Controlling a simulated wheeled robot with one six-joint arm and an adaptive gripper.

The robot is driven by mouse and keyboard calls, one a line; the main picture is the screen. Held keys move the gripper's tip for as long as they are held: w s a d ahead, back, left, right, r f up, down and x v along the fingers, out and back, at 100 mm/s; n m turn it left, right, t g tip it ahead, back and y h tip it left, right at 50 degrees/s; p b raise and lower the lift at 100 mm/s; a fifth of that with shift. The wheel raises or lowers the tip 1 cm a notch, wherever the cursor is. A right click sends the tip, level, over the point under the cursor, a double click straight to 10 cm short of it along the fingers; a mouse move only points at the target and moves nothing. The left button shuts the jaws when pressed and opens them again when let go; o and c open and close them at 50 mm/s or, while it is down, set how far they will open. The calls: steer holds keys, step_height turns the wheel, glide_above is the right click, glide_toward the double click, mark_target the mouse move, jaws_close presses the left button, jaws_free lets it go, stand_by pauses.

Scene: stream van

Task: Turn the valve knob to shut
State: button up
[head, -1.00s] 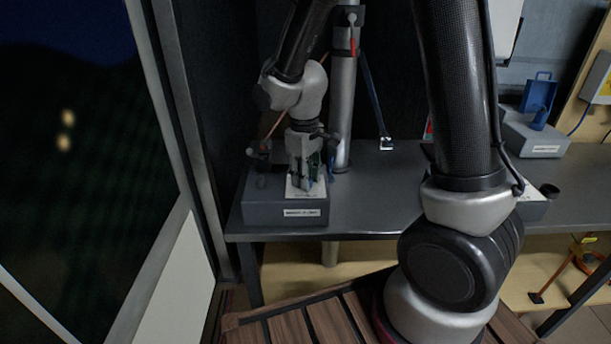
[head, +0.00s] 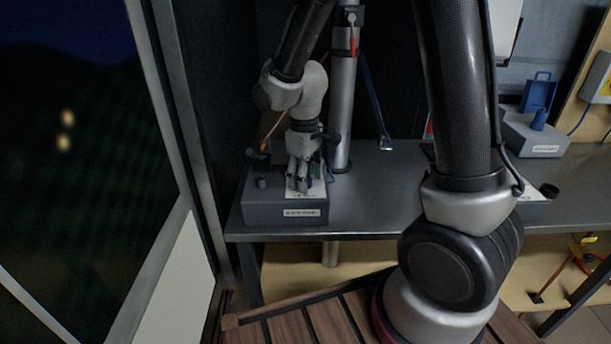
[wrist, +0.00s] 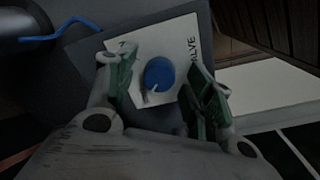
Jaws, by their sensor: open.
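The valve knob (wrist: 159,75) is a round blue knob with a light pointer mark, on a white plate (wrist: 122,46) lettered "VALVE" in the wrist view. The plate sits on top of a grey box (head: 262,212) at the left end of the bench in the head view. My gripper (wrist: 168,88) is open, with one green-padded finger on each side of the knob and gaps between pads and knob. In the head view my gripper (head: 301,183) is low over the plate and hides the knob. Whether the fingertips are at knob height is hard to tell.
A small dark peg (head: 261,183) stands on the box left of my gripper. A metal pole (head: 343,110) rises close behind. Another grey box (head: 535,138) with a blue part stands farther right.

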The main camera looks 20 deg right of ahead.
steer(key=shift+r, duration=0.1)
step_height(320, 180, up, 12)
steer(key=shift+a, duration=0.2)
steer(key=shift+s, duration=0.15)
stand_by(0.4)
steer(key=s+d+r+m+t, duration=0.2)
steer(key=s+d+r+m, duration=0.2)
steer(key=s+d, duration=0.3)
steer(key=s+d+r+m+t, duration=0.2)
steer(key=s+d+r+m, duration=0.1)
steer(key=s+d, duration=0.5)
steer(key=s+r, duration=0.1)
steer(key=s, duration=0.2)
steer(key=shift+s+d+m, duration=0.15)
steer(key=shift+s+m, duration=0.15)
steer(key=shift+m, duration=0.1)
